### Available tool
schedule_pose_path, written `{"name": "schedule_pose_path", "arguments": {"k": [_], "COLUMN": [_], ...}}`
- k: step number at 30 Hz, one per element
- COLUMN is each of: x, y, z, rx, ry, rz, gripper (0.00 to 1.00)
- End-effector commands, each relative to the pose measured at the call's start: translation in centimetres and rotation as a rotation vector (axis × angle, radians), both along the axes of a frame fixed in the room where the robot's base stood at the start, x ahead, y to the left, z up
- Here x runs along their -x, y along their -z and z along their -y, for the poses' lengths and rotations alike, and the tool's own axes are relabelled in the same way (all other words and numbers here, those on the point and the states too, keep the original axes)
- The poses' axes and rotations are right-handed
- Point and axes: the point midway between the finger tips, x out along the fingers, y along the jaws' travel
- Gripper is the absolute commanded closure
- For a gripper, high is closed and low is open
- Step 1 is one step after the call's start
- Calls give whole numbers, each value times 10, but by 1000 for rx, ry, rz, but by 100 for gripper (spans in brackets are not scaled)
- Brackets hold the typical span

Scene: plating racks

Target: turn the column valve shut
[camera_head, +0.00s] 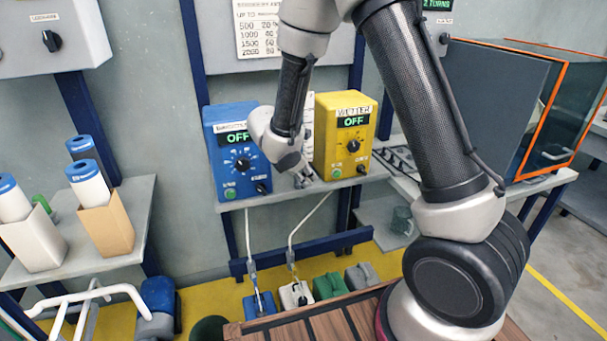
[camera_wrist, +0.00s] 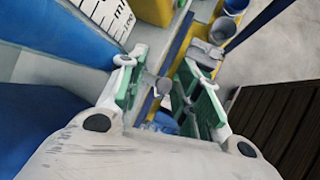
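My gripper (camera_head: 302,178) is at the shelf between the blue box and the yellow box, in front of a white column (camera_head: 308,125). In the wrist view my gripper (camera_wrist: 160,80) has its two green-padded fingers apart. A small grey knob-like piece (camera_wrist: 163,86) shows between the fingers, with no clear contact. It may be the column valve, but I cannot be sure. The white column with black scale marks (camera_wrist: 106,16) shows at the upper left of the wrist view. In the head view my wrist and fingers hide the column's lower part and any valve there.
The blue box (camera_head: 226,180) and yellow box (camera_head: 330,165), both reading OFF, stand close on either side on a grey shelf (camera_head: 235,204). A wooden slatted surface (camera_head: 335,325) is below. A glass-sided cabinet (camera_head: 560,110) is at right.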

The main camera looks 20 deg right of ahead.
Motion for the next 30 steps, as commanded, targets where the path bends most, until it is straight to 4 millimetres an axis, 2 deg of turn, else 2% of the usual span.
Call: {"name": "schedule_pose_path", "arguments": {"k": [4, 7, 15, 21, 30], "x": [2, 6, 27, 38, 43], "y": [-3, -13, -62, -89, -98], "z": [-2, -9, -36, -51, -55], "rx": [-1, 0, -3, -1, 0], "ry": [0, -3, -4, -1, 0], "rz": [0, 1, 2, 3, 0], "gripper": [66, 66, 66, 66, 66]}}
